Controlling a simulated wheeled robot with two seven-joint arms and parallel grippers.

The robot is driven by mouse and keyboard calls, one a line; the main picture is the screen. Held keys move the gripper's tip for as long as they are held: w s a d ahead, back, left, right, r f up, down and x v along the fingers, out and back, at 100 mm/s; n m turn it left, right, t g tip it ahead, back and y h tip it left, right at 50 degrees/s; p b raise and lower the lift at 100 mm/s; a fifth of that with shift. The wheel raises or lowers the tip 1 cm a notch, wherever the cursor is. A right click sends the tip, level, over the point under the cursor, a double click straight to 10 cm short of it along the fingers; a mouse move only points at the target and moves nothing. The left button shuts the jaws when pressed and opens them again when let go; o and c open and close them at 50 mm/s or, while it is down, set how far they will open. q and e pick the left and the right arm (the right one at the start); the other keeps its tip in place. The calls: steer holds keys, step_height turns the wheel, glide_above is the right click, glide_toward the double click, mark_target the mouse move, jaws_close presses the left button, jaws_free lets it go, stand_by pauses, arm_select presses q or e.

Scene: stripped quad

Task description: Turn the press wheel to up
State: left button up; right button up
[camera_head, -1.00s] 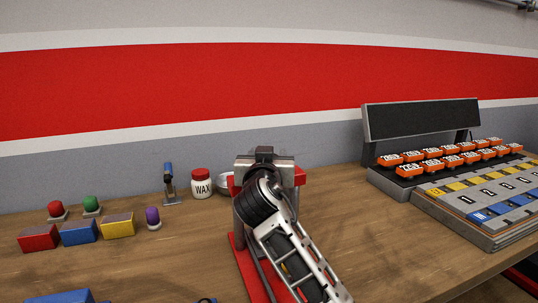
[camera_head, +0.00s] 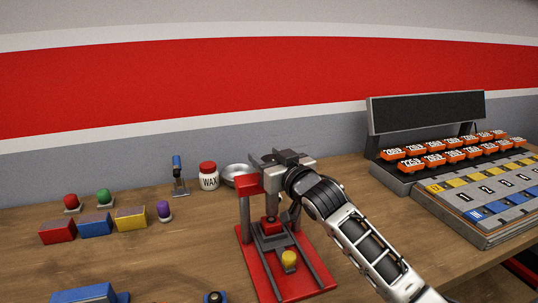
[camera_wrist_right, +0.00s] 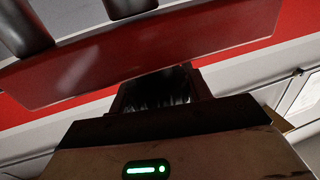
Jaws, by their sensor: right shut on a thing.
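The press (camera_head: 307,261) stands on the table with a red base, dark posts and guide rails, and a red crosspiece at its top. My right gripper (camera_head: 284,160) is at the top of the press, shut at the wheel. The gripper and wrist hide the wheel, so I cannot tell which way it points. In the right wrist view, a dark red slab of the press (camera_wrist_right: 150,55) fills the upper part, with two dark posts at top left. My left gripper is not in view.
A yellow knob (camera_head: 289,259) sits at the front of the press. A wax jar (camera_head: 208,177) and a metal bowl (camera_head: 236,171) stand behind it. Coloured blocks and buttons lie at the left. A rack of orange tags (camera_head: 435,155) stands at the right.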

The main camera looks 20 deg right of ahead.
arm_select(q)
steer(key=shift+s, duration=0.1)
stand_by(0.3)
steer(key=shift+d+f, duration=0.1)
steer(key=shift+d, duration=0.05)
arm_select(e)
steer(key=o, duration=1)
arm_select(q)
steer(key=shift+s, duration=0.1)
arm_select(e)
steer(key=shift+s+f, duration=0.1)
steer(key=shift+s, duration=0.25)
arm_select(q)
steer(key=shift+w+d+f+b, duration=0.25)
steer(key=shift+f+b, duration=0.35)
steer(key=shift+b, duration=0.8)
arm_select(e)
steer(key=shift+v, duration=7.65)
